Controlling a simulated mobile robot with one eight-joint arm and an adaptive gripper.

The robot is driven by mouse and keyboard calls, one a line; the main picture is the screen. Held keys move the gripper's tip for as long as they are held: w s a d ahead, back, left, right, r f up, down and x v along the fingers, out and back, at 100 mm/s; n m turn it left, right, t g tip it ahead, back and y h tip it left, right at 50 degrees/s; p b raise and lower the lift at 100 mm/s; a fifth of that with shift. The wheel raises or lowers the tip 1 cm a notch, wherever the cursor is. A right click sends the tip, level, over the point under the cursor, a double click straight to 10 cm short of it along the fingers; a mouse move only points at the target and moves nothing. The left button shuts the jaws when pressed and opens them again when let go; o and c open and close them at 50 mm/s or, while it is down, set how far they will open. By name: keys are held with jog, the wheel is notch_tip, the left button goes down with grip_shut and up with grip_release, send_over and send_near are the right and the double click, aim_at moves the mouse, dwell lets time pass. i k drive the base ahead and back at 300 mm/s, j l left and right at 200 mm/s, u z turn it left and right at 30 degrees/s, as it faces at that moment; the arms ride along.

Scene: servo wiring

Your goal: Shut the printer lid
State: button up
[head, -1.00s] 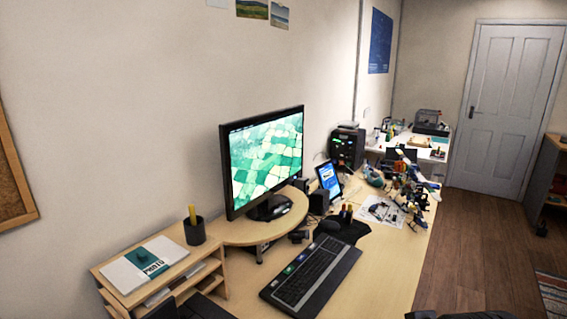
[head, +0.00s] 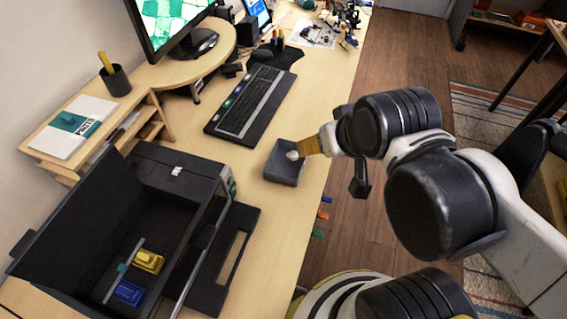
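The printer (head: 178,172) is a dark box at the lower left of the desk in the head view. Its lid (head: 75,215) stands raised on the left side, so the inside shows. A yellow cartridge (head: 149,261) and a blue cartridge (head: 129,292) sit inside. My arm reaches in from the right. My gripper (head: 357,182) is at its far end, near the desk's right edge, well to the right of the printer and apart from the lid. It is small and partly hidden by the wrist, so its opening cannot be made out.
A small dark tray (head: 284,176) with a pale-tipped tan item lies beside my wrist. A keyboard (head: 248,106) lies behind it. A wooden shelf (head: 150,122) with a booklet stands behind the printer. A dark output tray (head: 222,262) extends from the printer's right side.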

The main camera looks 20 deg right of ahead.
aim_at(56, 256)
jog(key=u, duration=1.55)
